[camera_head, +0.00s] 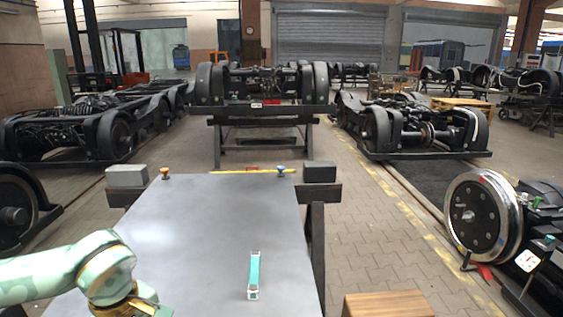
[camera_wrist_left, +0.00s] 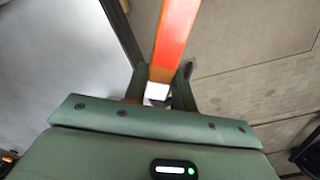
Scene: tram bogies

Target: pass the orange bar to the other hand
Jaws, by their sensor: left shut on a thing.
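The orange bar (camera_wrist_left: 175,40) shows in the left wrist view, running up from between my left gripper's fingers to the top edge. Its near end is white. My left gripper (camera_wrist_left: 160,84) is shut on the bar near that white end. In the head view my left arm comes in at the lower left, over the table's left side; the bar cannot be made out there. My right gripper is in neither view.
A grey metal table (camera_head: 200,230) fills the front. A teal bar with white ends (camera_head: 254,272) lies on its right part. A grey block (camera_head: 127,175), a dark block (camera_head: 319,171) and two small knobs stand at the far edge. A wooden box (camera_head: 388,304) is at lower right.

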